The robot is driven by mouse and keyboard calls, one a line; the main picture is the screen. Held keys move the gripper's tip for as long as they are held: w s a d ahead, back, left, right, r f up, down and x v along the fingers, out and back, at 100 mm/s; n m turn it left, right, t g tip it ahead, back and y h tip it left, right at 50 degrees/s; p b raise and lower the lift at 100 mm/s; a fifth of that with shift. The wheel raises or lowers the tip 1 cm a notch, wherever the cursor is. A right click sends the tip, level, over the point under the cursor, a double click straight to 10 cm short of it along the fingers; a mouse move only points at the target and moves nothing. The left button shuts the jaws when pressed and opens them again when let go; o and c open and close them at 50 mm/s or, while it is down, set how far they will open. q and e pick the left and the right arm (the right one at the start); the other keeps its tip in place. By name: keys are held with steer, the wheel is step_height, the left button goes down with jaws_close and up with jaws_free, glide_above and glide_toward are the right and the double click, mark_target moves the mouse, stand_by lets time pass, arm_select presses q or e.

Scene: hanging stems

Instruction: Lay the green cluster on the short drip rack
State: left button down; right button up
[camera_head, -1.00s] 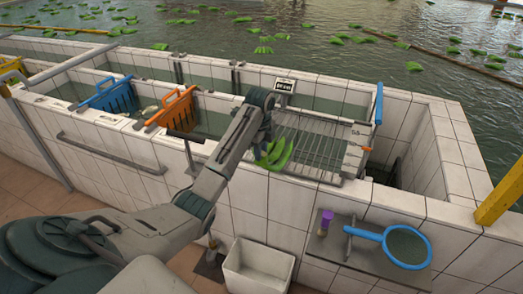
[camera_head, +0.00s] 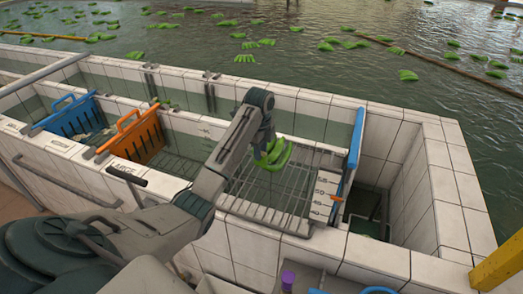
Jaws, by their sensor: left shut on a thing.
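The green cluster (camera_head: 274,158), which looks like a small bunch of bananas, hangs from my left gripper (camera_head: 265,148). The gripper is shut on it, pointing down, and its fingertips are partly hidden by the cluster and my arm. The short drip rack (camera_head: 293,188) is a grey slatted grid set over a tiled basin. In the picture the cluster overlaps the rack's back left part; I cannot tell whether it touches the slats. My right gripper is not in view.
A blue upright panel (camera_head: 352,150) stands at the rack's right end. A yellow post (camera_head: 498,265) is at lower right. The rack's right part is bare.

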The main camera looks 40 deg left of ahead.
arm_select(q)
steer(key=shift+s, duration=0.25)
steer(key=shift+s+f, duration=0.1)
steer(key=shift+f, duration=1.25)
steer(key=shift+w+f, duration=0.2)
steer(key=shift+f, duration=0.15)
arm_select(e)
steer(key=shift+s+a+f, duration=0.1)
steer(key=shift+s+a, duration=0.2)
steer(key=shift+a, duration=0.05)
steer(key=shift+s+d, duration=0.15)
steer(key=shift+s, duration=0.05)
